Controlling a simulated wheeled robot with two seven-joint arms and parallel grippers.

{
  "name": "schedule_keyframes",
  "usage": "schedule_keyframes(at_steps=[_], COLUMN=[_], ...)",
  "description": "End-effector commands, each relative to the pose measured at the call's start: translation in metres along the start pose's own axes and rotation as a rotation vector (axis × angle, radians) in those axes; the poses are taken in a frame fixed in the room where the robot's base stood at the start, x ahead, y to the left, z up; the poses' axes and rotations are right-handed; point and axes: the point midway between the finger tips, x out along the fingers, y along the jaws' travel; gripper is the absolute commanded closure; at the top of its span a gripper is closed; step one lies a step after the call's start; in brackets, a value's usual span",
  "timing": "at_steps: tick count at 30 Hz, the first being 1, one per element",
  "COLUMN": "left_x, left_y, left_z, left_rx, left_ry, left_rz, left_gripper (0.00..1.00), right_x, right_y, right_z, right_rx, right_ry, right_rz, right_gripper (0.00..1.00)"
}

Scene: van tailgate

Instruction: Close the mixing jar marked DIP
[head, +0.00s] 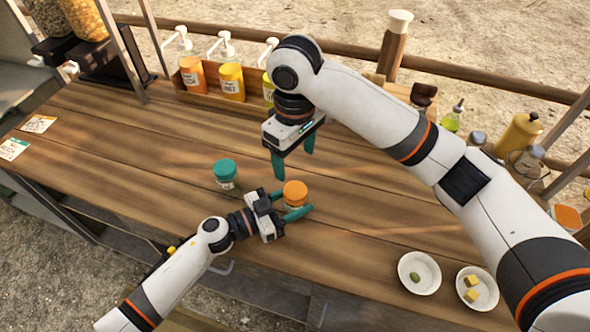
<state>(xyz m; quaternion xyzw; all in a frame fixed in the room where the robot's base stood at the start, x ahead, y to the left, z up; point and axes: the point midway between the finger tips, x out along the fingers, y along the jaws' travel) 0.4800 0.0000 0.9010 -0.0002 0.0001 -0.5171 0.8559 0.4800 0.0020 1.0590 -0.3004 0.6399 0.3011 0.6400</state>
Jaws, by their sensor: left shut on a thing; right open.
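A small jar with an orange lid (295,189) stands on the wooden counter near the middle. My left gripper (291,204) is shut on this jar's body from the left and below. The lid sits on top of it; I cannot tell whether it is tight. My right gripper (293,165) hangs just above and behind the orange lid, fingers pointing down, open and empty. A second jar with a teal lid (225,168) stands to the left, apart from both grippers. Its label is too small to read, and the held jar's label is mostly hidden, so I cannot tell which says DIP.
Pump bottles (231,82) stand in a wooden rack along the back. Two white bowls (420,288) with small pieces of food are at the front right. Bottles and a yellow canister (518,135) stand at the right back. Two cards (14,149) lie far left.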

Motion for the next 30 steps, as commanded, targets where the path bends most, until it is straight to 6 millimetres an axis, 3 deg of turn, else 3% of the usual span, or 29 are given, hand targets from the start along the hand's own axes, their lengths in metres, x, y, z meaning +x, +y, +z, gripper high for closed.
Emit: schedule_keyframes(at_steps=[5, 14, 15, 19, 30], left_x=[0.0, 0.0, 0.0, 0.0, -0.004], left_y=[0.0, 0.0, 0.0, 0.0, 0.0], left_z=[0.0, 0.0, 0.0, 0.0, -0.001], left_rx=[0.0, 0.0, 0.0, 0.0, 0.001], left_ry=[0.0, 0.0, 0.0, 0.0, 0.001], left_rz=[0.0, 0.0, 0.0, 0.0, 0.001], left_gripper=[1.0, 1.0, 0.5, 0.28, 0.26], right_x=[-0.019, -0.021, -0.021, -0.021, -0.02], right_y=[-0.001, 0.0, -0.001, -0.001, -0.001], right_z=[0.0, 0.0, 0.0, 0.0, 0.0], right_rx=[0.001, 0.001, 0.001, 0.001, 0.001], right_ry=[-0.001, 0.001, 0.001, 0.0, 0.0], right_rz=[-0.003, -0.001, -0.001, -0.001, -0.001], right_gripper=[0.29, 0.29, 0.29, 0.29, 0.29])
